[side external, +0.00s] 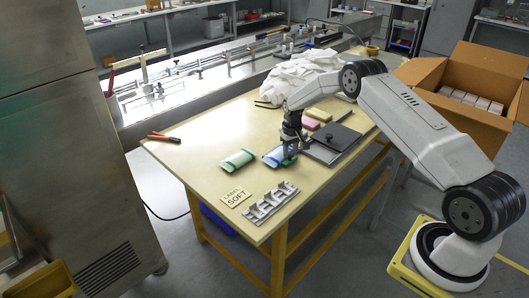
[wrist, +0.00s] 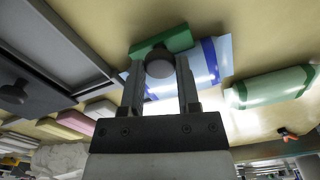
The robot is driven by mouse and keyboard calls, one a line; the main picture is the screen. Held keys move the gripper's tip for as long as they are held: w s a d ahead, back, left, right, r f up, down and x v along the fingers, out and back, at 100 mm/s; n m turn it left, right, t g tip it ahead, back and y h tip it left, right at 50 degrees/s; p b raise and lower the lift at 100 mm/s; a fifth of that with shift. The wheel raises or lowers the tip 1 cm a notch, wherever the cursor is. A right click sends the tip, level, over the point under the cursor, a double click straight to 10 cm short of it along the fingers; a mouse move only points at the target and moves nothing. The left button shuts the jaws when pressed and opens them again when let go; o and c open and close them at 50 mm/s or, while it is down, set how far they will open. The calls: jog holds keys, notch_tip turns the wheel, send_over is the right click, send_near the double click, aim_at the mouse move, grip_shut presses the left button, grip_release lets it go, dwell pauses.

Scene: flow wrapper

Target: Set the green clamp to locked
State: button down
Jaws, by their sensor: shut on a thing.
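The green clamp (wrist: 178,38) shows in the wrist view as a green block with a round dark grey knob (wrist: 159,66) in front of it. My gripper (wrist: 160,72) has one finger on each side of this knob and is shut on it. In the side view, my gripper (side external: 289,156) points down at the table beside a blue-and-white packet (side external: 273,157), and only a bit of the clamp's green (side external: 290,163) shows under it. The blue-and-white packet (wrist: 208,62) lies right behind the fingers in the wrist view. I cannot tell whether the clamp is locked.
A green-and-white packet (side external: 237,159) lies left of the blue one. A grey tray with a dark lid (side external: 334,140) stands close on the right. A label card (side external: 236,198) and a grey slotted rack (side external: 272,202) lie toward the front. Red-handled pliers (side external: 164,137) lie at the left edge.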

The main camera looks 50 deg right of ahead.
aim_at(290, 153)
jog(key=shift+c, duration=1.6)
grip_release()
jog(key=shift+r, duration=0.1)
jog(key=shift+r, duration=3.85)
